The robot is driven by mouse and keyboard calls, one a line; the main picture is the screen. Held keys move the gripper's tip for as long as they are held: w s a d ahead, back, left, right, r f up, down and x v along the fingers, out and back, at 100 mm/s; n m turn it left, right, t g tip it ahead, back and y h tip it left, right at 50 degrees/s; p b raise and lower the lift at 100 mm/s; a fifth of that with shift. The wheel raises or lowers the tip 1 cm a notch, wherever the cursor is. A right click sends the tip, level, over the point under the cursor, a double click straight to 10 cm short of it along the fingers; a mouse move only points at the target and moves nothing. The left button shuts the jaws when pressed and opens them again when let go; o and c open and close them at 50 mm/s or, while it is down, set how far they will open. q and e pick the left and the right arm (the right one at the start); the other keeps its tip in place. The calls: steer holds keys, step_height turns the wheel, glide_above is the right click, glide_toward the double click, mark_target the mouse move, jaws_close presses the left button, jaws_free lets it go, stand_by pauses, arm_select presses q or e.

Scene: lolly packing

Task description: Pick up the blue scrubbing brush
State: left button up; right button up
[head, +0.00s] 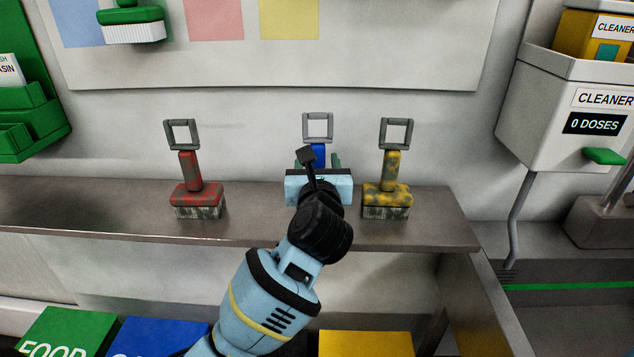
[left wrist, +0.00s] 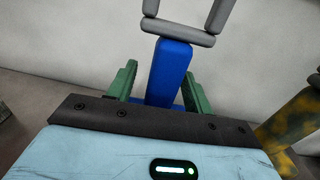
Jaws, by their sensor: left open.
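The blue scrubbing brush (head: 319,151) stands upright on the grey shelf between a red and a yellow brush, with a grey loop handle on top. My left gripper (head: 320,163) is in front of it and hides most of its lower part in the head view. In the left wrist view, the brush's blue stem (left wrist: 169,75) rises between the two green fingers of my left gripper (left wrist: 160,85). The fingers are open, one on each side, with a visible gap to the stem. The brush's base is mostly hidden behind the gripper body. My right gripper is not in view.
The red brush (head: 189,180) stands to the left with free shelf between. The yellow brush (head: 387,185) stands close on the right of my gripper. The shelf (head: 120,215) backs onto a wall. A white cleaner dispenser (head: 560,110) hangs at the right.

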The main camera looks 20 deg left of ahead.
mark_target(318, 145)
arm_select(q)
steer(key=shift+w, duration=0.2)
steer(key=shift+c, duration=0.4)
jaws_close()
steer(key=shift+r, duration=0.1)
steer(key=shift+r, duration=0.5)
step_height(318, 145, up, 2)
steer(key=shift+r, duration=0.25)
steer(key=a+r+v, duration=0.1)
steer(key=v, duration=1.5)
steer(key=shift+s+a+r+b, duration=0.2)
steer(key=shift+s+a+b, duration=0.1)
steer(key=shift+a, duration=0.1)
